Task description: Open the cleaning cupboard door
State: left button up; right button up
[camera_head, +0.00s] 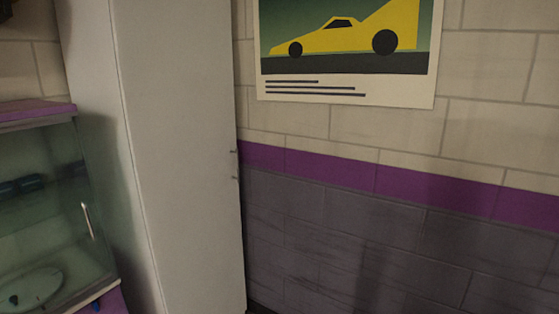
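A tall, plain whitish cupboard (180,150) stands left of the middle, and I take it to be the cleaning cupboard. A vertical edge divides a narrow face on its left from a wide face on its right. A small handle (234,165) shows at the right edge of the wide face, seen nearly edge-on. No open gap into the cupboard shows; I cannot tell for sure whether the door is fully shut. The cupboard's top is out of view. Neither of my grippers is in view.
A glass display case (50,215) with a purple top and a metal handle (88,220) stands close on the left. A brick wall (480,130) with a purple stripe fills the right. A yellow car poster (345,50) hangs on it.

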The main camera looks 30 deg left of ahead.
aim_at(174, 58)
jog(key=i+u, duration=0.1)
jog(key=i, duration=0.6)
jog(key=i+l+u, duration=0.15)
jog(key=i, duration=0.55)
